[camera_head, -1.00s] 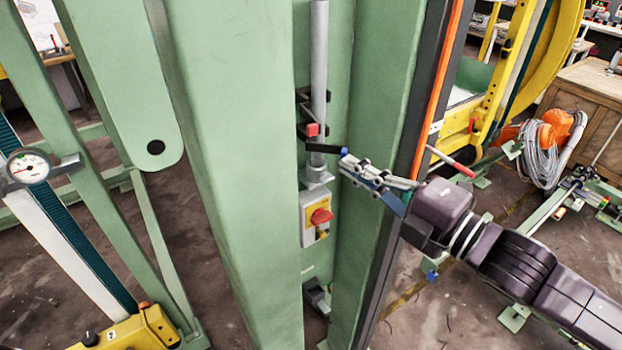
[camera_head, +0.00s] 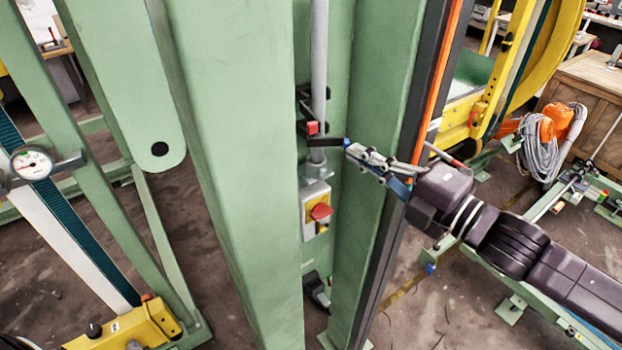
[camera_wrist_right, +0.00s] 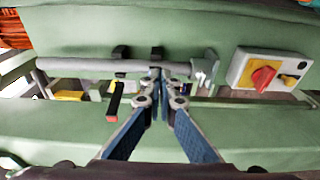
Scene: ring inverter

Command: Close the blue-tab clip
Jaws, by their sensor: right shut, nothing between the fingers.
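The blue-tab clip (camera_head: 328,142) is on the grey vertical pipe inside the green frame. Its black lever sticks out to the right from the pipe, with the blue tab (camera_head: 346,142) at its end. My right gripper (camera_head: 352,150) is shut and empty, with its fingertips right beside the blue tab. I cannot tell whether they touch it. In the right wrist view, the shut fingers (camera_wrist_right: 163,82) cover most of this clip. The red-tab clip (camera_head: 312,128) sits just above on the same pipe; its black lever (camera_wrist_right: 114,101) also shows in the right wrist view. My left gripper is not in view.
Green column walls (camera_head: 225,150) flank the recess closely. An orange strip (camera_head: 435,80) runs along the right edge. A pressure gauge (camera_head: 32,163) is at the left.

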